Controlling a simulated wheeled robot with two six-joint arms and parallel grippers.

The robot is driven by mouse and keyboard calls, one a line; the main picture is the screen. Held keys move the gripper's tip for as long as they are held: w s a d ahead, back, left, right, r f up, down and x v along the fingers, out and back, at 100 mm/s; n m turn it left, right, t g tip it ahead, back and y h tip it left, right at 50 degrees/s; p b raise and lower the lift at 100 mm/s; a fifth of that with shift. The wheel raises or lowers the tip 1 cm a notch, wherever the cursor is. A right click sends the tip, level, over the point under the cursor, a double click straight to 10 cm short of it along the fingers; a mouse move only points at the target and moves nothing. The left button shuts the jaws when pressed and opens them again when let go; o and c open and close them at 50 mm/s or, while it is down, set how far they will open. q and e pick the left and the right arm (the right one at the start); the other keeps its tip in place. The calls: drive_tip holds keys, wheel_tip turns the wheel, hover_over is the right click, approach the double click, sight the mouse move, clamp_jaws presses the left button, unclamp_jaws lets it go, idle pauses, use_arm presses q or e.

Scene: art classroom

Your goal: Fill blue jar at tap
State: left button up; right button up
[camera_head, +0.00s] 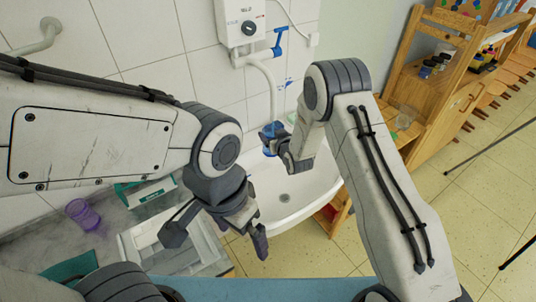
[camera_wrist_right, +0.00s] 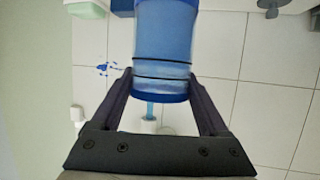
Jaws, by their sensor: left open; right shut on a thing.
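The blue jar (camera_head: 270,137) is over the back of the white sink (camera_head: 318,195), close to the wall. My right gripper (camera_head: 284,146) is shut on it. In the right wrist view the translucent blue jar (camera_wrist_right: 165,45) sits between the two fingers (camera_wrist_right: 158,95). The tap's white spout (camera_head: 268,76) curves down from the wall heater to just above the jar. A blue lever (camera_head: 280,42) is beside the heater. No water stream can be made out. My left gripper (camera_head: 216,238) is open and empty, in front of the sink's left side.
A purple jar (camera_head: 82,214) stands on the counter at left. A grey tray (camera_head: 170,252) lies beneath my left gripper. A white heater (camera_head: 241,20) hangs on the tiled wall. A wooden shelf unit (camera_head: 425,75) stands right of the sink. Open floor (camera_head: 455,215) lies at right.

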drive_tip(key=shift+s+a+r, duration=0.1)
drive_tip(key=shift+s+a, duration=0.1)
drive_tip(key=shift+s, duration=0.7)
drive_tip(key=shift+s+a+f, duration=0.1)
drive_tip(key=shift+s+a, duration=0.1)
drive_tip(key=shift+s, duration=0.75)
drive_tip(key=shift+s+a+r, duration=0.1)
drive_tip(key=shift+s+a, duration=0.1)
drive_tip(key=shift+s, duration=0.7)
drive_tip(key=s+a, duration=0.1)
drive_tip(key=s, duration=0.5)
drive_tip(key=shift+s+a+b, duration=0.25)
drive_tip(key=shift+s+b, duration=0.15)
